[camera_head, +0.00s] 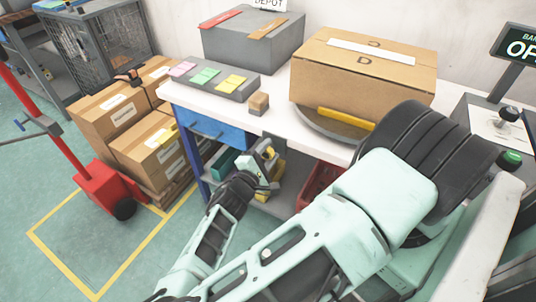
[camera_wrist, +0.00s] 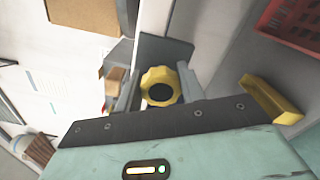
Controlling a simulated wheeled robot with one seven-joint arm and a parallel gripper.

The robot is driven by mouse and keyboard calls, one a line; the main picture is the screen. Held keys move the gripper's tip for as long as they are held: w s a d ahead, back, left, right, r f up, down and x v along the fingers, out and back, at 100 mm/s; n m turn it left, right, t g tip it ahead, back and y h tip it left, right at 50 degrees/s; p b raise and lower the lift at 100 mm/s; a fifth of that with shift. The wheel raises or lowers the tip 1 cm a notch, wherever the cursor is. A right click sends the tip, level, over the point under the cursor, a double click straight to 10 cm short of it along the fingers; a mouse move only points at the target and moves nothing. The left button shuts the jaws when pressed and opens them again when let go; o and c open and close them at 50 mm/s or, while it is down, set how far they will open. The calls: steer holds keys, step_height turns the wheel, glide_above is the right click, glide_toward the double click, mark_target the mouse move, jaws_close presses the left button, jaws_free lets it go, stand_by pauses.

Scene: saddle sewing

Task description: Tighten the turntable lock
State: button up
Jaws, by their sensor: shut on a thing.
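The turntable lock is a round yellow knob with a dark centre (camera_wrist: 161,87), seen in the wrist view between my two grey fingers. My gripper (camera_wrist: 160,92) is shut on it, a finger on each side. In the head view my gripper (camera_head: 266,157) is at the front edge of the white bench, and only a small yellow part of the knob (camera_head: 270,152) shows. The grey turntable (camera_head: 316,122) lies on the bench to the right, with a yellow bar (camera_head: 345,118) at its front. A large cardboard box (camera_head: 362,85) stands on the turntable.
A red crate (camera_head: 316,186) is under the bench, right of my gripper; it also shows in the wrist view (camera_wrist: 290,22). A blue drawer (camera_head: 215,130) is to the left. A small brown block (camera_head: 258,103) stands on the bench. Stacked cartons (camera_head: 150,146) stand further left.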

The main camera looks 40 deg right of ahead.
steer(key=m, duration=0.1)
steer(key=m+b, duration=0.1)
steer(key=m, duration=0.1)
steer(key=m+b, duration=0.1)
steer(key=shift+f, duration=0.25)
steer(key=shift+m+b, duration=0.85)
steer(key=shift+m, duration=0.95)
steer(key=o, duration=1)
